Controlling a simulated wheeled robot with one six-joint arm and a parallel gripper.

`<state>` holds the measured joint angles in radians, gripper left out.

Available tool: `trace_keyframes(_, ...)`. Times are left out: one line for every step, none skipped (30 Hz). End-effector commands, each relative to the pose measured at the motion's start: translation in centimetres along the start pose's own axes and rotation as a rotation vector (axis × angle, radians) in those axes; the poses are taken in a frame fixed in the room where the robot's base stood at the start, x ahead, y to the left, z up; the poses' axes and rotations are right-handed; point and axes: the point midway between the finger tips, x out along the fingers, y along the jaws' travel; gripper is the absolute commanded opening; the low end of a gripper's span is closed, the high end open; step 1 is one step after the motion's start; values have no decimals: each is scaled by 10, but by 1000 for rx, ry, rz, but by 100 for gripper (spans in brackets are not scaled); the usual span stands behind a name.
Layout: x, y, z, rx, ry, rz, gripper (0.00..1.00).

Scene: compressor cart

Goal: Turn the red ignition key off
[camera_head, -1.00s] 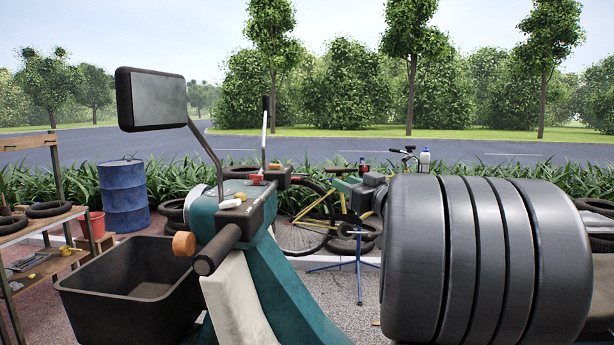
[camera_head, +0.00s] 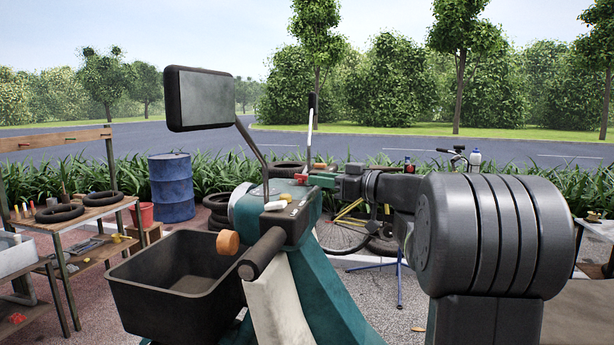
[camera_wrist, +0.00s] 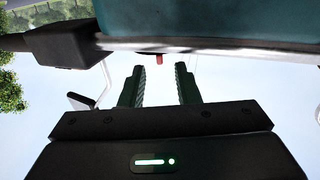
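A black bin (camera_head: 150,300) hangs at the front left.

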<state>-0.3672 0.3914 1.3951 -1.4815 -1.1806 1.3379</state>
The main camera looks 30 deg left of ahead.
Motion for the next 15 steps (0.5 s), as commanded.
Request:
trace_keyframes(11,-1,-1,0,0,-4,29)
trace_keyframes(16,-1,-1,0,0,-4,29)
trace_keyframes(23,0,0,1,0,-3,29)
trace_keyframes(27,0,0,1,0,-3,29)
trace_keyframes(31,0,-1,0,1,-2,29)
trace_keyframes(36,0,-1,0,1,-1,29)
trace_keyframes(39,0,-1,0,1,-1,29)
trace_keyframes(41,0,-1,0,1,-1,29)
trace_keyframes(44,0,0,0,1,-1,29)
trace_keyframes(46,0,0,0,1,0,29)
trace_keyframes(47,0,0,1,1,1,29)
trace_keyframes(48,0,0,1,1,1,29)
trace_keyframes(49,0,0,0,1,2,29)
trace_keyframes(49,1,0,0,1,2,29)
trace_keyframes(49,1,0,0,1,2,29)
